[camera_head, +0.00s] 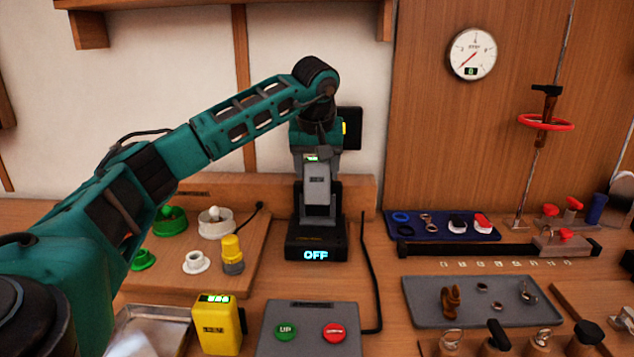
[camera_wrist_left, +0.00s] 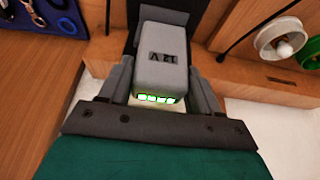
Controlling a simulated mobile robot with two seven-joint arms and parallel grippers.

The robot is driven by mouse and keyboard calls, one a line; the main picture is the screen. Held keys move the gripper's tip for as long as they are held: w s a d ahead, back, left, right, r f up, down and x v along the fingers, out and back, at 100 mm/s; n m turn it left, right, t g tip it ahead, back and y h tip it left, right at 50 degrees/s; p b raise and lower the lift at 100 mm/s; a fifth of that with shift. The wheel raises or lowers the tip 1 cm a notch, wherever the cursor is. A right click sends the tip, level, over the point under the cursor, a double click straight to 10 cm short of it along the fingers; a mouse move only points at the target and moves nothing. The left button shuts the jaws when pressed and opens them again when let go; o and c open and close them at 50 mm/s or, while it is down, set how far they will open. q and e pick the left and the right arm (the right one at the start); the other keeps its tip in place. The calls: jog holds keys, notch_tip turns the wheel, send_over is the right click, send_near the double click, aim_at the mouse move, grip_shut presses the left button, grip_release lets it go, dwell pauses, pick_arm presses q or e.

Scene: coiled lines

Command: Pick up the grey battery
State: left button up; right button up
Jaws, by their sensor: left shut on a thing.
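The grey battery (camera_head: 317,184) stands upright in the black charger (camera_head: 316,241), whose display reads OFF. My left gripper (camera_head: 318,188) comes down from above and is shut on the grey battery. The battery's lower end is hidden in the charger. My right gripper is not in view.
A yellow battery (camera_head: 218,326) stands at the front, beside a grey box with a green UP button and a red button (camera_head: 309,330). A wooden board (camera_head: 190,262) with green, white and yellow parts lies left of the charger. Trays (camera_head: 484,302) with small items lie right. A black cable (camera_head: 372,280) runs beside the charger.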

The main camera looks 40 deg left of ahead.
pick_arm(q)
notch_tip(320, 180, up, 15)
jog(key=p, duration=0.4)
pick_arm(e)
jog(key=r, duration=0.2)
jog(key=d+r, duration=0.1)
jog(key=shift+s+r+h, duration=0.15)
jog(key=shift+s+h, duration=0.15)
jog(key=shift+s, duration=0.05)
pick_arm(q)
jog(key=shift+f, duration=0.15)
